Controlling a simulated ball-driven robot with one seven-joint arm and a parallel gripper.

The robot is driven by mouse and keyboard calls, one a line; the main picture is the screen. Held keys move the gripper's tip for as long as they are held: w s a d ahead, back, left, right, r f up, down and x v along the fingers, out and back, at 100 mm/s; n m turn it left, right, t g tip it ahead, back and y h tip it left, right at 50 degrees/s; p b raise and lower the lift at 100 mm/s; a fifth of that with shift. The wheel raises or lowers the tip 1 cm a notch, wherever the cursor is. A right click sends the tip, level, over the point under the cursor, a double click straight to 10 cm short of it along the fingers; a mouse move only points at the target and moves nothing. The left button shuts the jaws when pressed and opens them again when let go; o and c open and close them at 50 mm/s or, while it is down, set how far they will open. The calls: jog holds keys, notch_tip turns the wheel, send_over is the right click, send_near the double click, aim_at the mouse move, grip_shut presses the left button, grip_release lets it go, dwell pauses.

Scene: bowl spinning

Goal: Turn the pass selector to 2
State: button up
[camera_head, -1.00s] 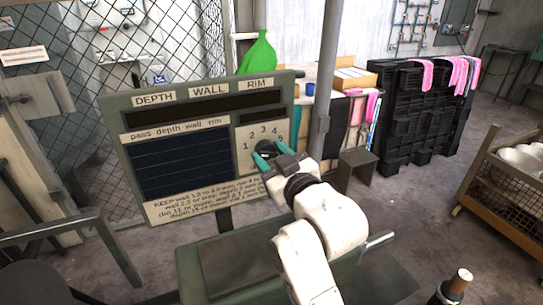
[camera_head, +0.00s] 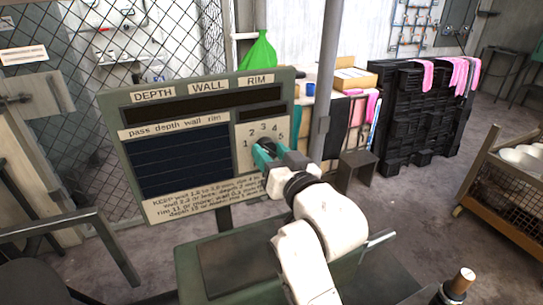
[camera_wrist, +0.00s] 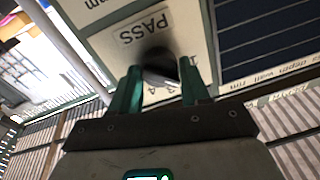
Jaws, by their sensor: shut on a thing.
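The pass selector (camera_head: 265,145) is a dark round knob on a pale dial plate with the numbers 1 to 5 around it, at the right of the green gauge board. My gripper (camera_head: 264,155) is at the dial, its teal fingers shut on the knob. In the wrist view the dark knob (camera_wrist: 160,63) shows between the two fingers of my gripper (camera_wrist: 160,82), beneath the PASS label (camera_wrist: 143,27). The fingers cover part of the dial, and I cannot tell which number the knob points to.
The board (camera_head: 108,130) has a dark pass table and a printed notice. A grey post (camera_head: 322,90) rises just right of it. A green bench-like surface (camera_head: 225,265) lies under my arm. Black crates (camera_head: 425,115) and a bowl cart (camera_head: 500,190) stand at the right.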

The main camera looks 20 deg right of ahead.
jog(key=shift+m, duration=0.9)
jog(key=o, duration=1)
jog(key=shift+s+d+f+b, duration=0.1)
jog(key=shift+s+b, duration=0.3)
jog(key=shift+s, duration=1.4)
jog(key=shift+s+d+f+b, duration=0.15)
jog(key=shift+s+b, duration=0.3)
jog(key=shift+s, duration=1.35)
jog(key=shift+s+d+f+b, duration=0.1)
jog(key=shift+s+b, duration=0.3)
jog(key=shift+s, duration=1.4)
